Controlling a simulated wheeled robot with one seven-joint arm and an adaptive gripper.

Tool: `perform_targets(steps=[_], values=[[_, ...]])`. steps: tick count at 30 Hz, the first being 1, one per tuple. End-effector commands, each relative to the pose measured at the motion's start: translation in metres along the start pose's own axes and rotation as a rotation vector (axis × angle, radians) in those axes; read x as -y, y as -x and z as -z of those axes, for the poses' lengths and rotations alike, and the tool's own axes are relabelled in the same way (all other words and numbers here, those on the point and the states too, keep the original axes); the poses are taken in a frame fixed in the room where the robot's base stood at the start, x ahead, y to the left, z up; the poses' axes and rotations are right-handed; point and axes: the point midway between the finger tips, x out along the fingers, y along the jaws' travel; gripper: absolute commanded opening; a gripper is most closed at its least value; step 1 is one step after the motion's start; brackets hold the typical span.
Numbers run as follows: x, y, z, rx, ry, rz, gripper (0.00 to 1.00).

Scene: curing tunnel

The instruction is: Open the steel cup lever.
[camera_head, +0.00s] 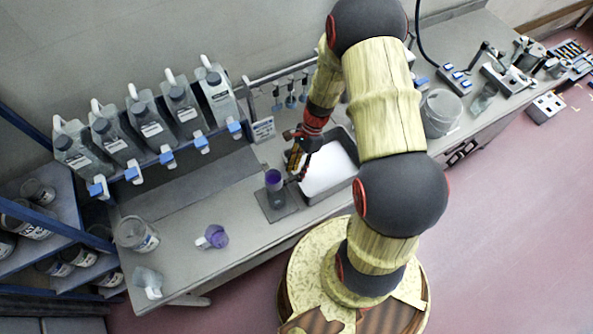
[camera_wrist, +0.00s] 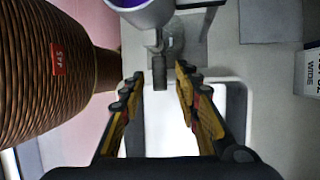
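A steel cup (camera_head: 274,181) with purple contents stands on a small dark plate (camera_head: 281,210) on the bench, left of a white tray. In the wrist view the cup (camera_wrist: 146,14) is cut off at the top edge, with purple showing inside. A short grey lever (camera_wrist: 160,75) juts from below the cup toward my gripper. My gripper (camera_head: 296,164) is just right of the cup. In the wrist view my gripper's fingers (camera_wrist: 160,82) are apart, with the lever's end between their tips. I cannot tell whether either finger touches it.
The white tray (camera_head: 352,142) lies close under and beside my gripper. A purple-filled cup with a handle (camera_head: 213,237) and a tub (camera_head: 132,233) stand at the front left. Several grey jugs (camera_head: 148,122) line the back. A larger tub (camera_head: 441,113) stands right of my arm.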

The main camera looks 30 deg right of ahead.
Motion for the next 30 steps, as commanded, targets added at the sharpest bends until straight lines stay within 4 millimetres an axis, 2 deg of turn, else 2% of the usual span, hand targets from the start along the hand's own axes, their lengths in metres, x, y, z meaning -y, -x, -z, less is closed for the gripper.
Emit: perform_targets(steps=[4, 12, 30], values=[[-0.0003, -0.0094, 0.0000, -0.001, 0.001, -0.001, 0.32], [-0.0002, -0.0111, 0.0001, -0.001, 0.001, 0.000, 0.32], [-0.0002, -0.0108, 0.0000, -0.001, 0.001, 0.000, 0.00]])
